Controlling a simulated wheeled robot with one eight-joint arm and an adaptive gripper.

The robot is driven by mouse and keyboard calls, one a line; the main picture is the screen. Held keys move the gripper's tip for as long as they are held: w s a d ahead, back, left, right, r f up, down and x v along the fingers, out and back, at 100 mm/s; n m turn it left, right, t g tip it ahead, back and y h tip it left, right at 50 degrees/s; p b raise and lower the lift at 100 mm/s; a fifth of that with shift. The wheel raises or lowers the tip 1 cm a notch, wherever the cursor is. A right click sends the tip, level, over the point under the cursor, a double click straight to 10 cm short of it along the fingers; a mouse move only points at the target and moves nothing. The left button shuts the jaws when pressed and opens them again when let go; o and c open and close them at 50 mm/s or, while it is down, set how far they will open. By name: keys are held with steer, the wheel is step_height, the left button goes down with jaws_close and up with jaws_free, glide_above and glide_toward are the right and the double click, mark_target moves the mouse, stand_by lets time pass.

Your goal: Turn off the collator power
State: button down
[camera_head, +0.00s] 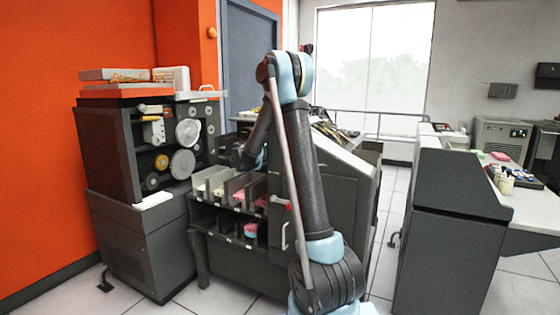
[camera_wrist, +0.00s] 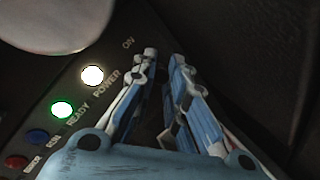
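The wrist view shows a dark control panel (camera_wrist: 38,100) with a lit white light (camera_wrist: 92,76) marked POWER, a lit green light (camera_wrist: 62,109) marked READY, a blue light (camera_wrist: 38,137) and a red light (camera_wrist: 16,162). An ON label (camera_wrist: 128,43) lies just beyond the fingertips' left side. My gripper (camera_wrist: 164,57) is close over the panel, with a narrow dark gap between its fingertips. No power switch is clearly visible; the fingers may hide it. In the head view my arm reaches in at the dark machine with gears and card pockets (camera_head: 132,235), and the gripper is mostly hidden.
A pale rounded part (camera_wrist: 55,20) stands near the panel lights in the wrist view. In the head view, a dark cabinet (camera_head: 450,235) and a white table (camera_head: 540,208) stand at right. Tiled floor lies open between the machines. An orange wall (camera_head: 50,130) bounds the left.

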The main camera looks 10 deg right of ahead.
stand_by(0.4)
steer(key=shift+s+a+f+m+t+h, duration=0.1)
steer(key=shift+f+m+t+h, duration=0.5)
steer(key=shift+t+h, duration=0.55)
steer(key=shift+f+m+t+h, duration=0.5)
steer(key=shift+f+t+h, duration=0.2)
steer(key=shift+h, duration=0.75)
steer(key=c, duration=1.6)
jaws_free()
steer(key=v, duration=1.2)
steer(key=shift+f, duration=0.2)
